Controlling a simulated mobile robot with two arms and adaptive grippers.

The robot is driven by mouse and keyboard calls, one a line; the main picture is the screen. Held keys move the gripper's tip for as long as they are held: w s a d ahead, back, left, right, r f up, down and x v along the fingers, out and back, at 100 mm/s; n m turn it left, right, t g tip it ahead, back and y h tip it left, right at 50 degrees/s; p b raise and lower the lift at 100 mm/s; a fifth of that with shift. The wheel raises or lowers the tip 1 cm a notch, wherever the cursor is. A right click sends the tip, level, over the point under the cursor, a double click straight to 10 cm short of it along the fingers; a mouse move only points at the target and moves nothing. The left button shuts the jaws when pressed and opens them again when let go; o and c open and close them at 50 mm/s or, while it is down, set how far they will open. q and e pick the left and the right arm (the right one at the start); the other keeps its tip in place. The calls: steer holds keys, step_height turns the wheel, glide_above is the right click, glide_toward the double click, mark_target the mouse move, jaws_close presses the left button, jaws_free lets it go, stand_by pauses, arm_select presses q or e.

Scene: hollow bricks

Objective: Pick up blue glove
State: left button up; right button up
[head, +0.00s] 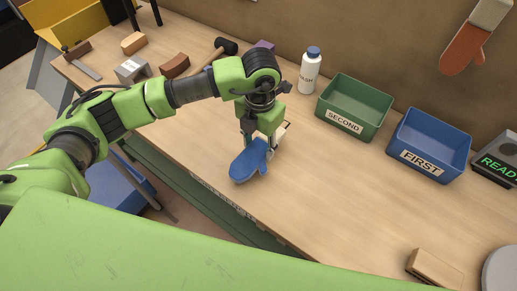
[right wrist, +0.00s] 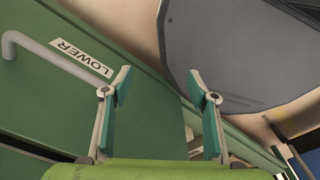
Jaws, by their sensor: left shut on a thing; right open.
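A blue glove (head: 248,162), mitten-shaped, is at the middle of the wooden workbench (head: 330,205) in the head view. My left gripper (head: 266,145) points down at it and is shut on the upper right part of the glove. Whether the glove touches the bench or hangs just above it, I cannot tell. My right gripper (right wrist: 161,98) shows in the right wrist view, open and empty, in front of a green drawer front with a label reading LOWER (right wrist: 82,57).
A green bin marked SECOND (head: 353,108) and a blue bin marked FIRST (head: 428,145) stand at the back right. A white bottle (head: 309,72) is left of them. A mallet (head: 225,46) and several blocks lie at the far left. A red mitt (head: 464,50) hangs upper right.

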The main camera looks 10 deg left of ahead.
arm_select(q)
steer(key=s+r, duration=0.1)
steer(key=s+d+r+b, duration=0.1)
steer(key=s+r, duration=0.2)
steer(key=r, duration=0.1)
steer(key=shift+s+d+b, duration=0.25)
steer(key=shift+b, duration=0.1)
steer(key=s+d+r+b, duration=0.2)
steer(key=s+r, duration=0.1)
steer(key=s, duration=0.5)
steer(key=shift+d+r, duration=0.3)
steer(key=shift+r, duration=0.1)
